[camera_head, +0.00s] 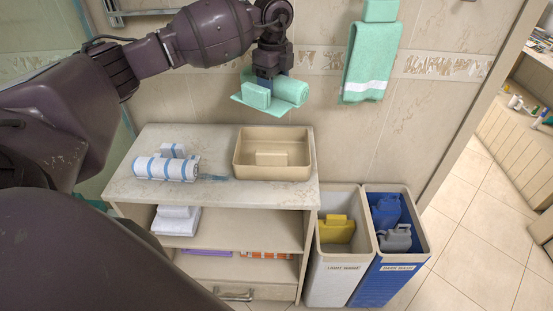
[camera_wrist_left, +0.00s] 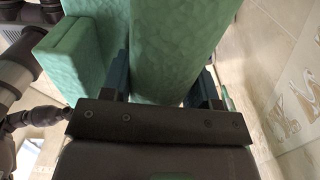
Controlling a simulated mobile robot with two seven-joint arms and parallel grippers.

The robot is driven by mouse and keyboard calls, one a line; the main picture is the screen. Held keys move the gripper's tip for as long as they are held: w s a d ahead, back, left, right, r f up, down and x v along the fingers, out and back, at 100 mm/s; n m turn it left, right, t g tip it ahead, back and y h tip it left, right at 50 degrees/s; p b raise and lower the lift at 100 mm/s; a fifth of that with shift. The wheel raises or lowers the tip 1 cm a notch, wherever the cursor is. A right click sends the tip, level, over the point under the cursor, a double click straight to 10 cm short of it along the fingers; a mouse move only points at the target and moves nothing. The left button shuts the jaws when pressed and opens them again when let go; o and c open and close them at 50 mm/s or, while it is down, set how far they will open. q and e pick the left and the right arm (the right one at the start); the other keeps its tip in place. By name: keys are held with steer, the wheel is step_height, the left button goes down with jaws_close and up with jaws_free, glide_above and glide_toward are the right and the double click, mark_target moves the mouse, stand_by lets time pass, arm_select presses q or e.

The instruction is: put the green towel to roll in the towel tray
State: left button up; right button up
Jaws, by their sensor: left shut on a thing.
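My left gripper (camera_head: 267,82) is shut on the green towel roll (camera_head: 288,90), which hangs in the air above the back of the towel tray. A small green block-shaped piece (camera_head: 256,96) and a flat green flap show with the roll. In the left wrist view the green towel roll (camera_wrist_left: 178,45) fills the space between the fingers (camera_wrist_left: 160,85). The towel tray (camera_head: 243,174) is a beige open box on the counter's right side, with a small beige block (camera_head: 271,159) at its middle. My right gripper is not in view.
The counter (camera_head: 140,148) also holds a blue-and-white striped towel roll (camera_head: 167,169) left of the tray. A green towel (camera_head: 366,62) hangs on the wall at right. A white bin (camera_head: 334,275) and a blue bin (camera_head: 386,287) stand right of the counter.

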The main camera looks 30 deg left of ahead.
arm_select(q)
steer(key=n, duration=0.4)
steer(key=shift+n, duration=1.2)
steer(key=shift+f, duration=0.15)
glide_toward(273, 147)
steer(key=shift+s+d+f, duration=0.15)
steer(key=shift+s+d, duration=0.7)
steer(key=shift+s, duration=0.25)
steer(key=shift+f+b, duration=0.5)
steer(key=shift+f, duration=2.65)
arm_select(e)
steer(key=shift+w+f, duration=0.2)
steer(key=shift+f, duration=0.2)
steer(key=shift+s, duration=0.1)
